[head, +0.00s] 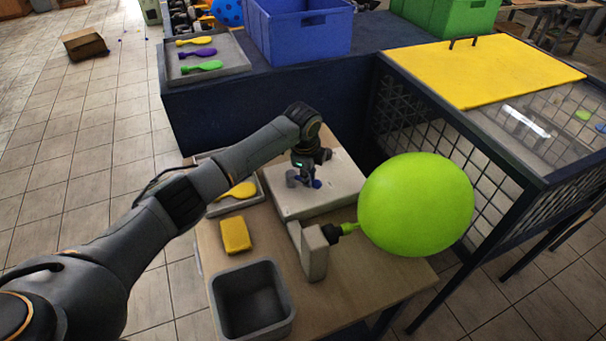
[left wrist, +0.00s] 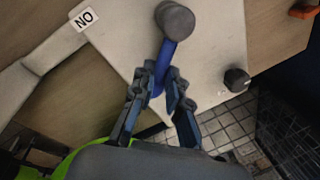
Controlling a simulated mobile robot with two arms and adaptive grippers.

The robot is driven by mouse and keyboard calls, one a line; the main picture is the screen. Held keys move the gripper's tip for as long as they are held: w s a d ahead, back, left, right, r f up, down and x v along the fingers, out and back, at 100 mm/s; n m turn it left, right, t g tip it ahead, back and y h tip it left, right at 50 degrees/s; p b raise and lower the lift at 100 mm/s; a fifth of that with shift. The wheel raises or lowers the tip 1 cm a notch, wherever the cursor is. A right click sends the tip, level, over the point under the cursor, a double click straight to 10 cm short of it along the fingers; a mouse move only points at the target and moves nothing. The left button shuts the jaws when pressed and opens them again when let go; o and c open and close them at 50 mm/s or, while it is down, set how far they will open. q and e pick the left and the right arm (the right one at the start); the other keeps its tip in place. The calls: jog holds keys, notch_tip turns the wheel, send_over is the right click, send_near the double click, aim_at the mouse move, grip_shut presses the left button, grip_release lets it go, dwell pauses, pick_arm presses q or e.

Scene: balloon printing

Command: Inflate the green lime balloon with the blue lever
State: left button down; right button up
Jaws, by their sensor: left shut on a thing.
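The lime green balloon (head: 415,205) is large and round, attached by its neck to the black nozzle (head: 335,232) of the inflating machine. A bit of green shows at the lower left of the left wrist view. The blue lever (left wrist: 165,65) has a grey round end and sits over the machine's white panel (head: 335,185). My left gripper (head: 308,178) is over that panel and shut on the blue lever; in the left wrist view its fingertips (left wrist: 162,76) are on either side of the lever. My right gripper is not in view.
On the wooden table are a grey bin (head: 251,302), a yellow block (head: 235,235) and a tray with a yellow deflated balloon (head: 238,192). A mesh cage with a yellow lid (head: 480,70) stands right of the balloon. Behind are a blue crate (head: 300,30) and a balloon tray (head: 228,72).

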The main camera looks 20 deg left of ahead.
pick_arm(q)
jog(key=shift+w+d+r+n, duration=0.1)
jog(key=shift+w+n, duration=0.4)
jog(key=shift+n, duration=0.5)
jog(key=w+n+y, duration=0.1)
jog(key=n, duration=0.1)
jog(key=shift+w+n, duration=0.15)
jog(key=shift+n, duration=0.15)
jog(key=n, duration=0.1)
jog(key=w+n, duration=0.1)
jog(key=shift+w+a+n+b, duration=0.2)
jog(key=shift+a+n+b, duration=0.1)
jog(key=shift+a+n, duration=0.1)
jog(key=shift+w+a+n+g+y, duration=0.2)
jog(key=shift+w+n+g+y, duration=0.1)
jog(key=shift+n, duration=0.4)
jog(key=c, duration=1.3)
grip_release()
jog(key=shift+c, duration=0.2)
jog(key=shift+b, duration=0.3)
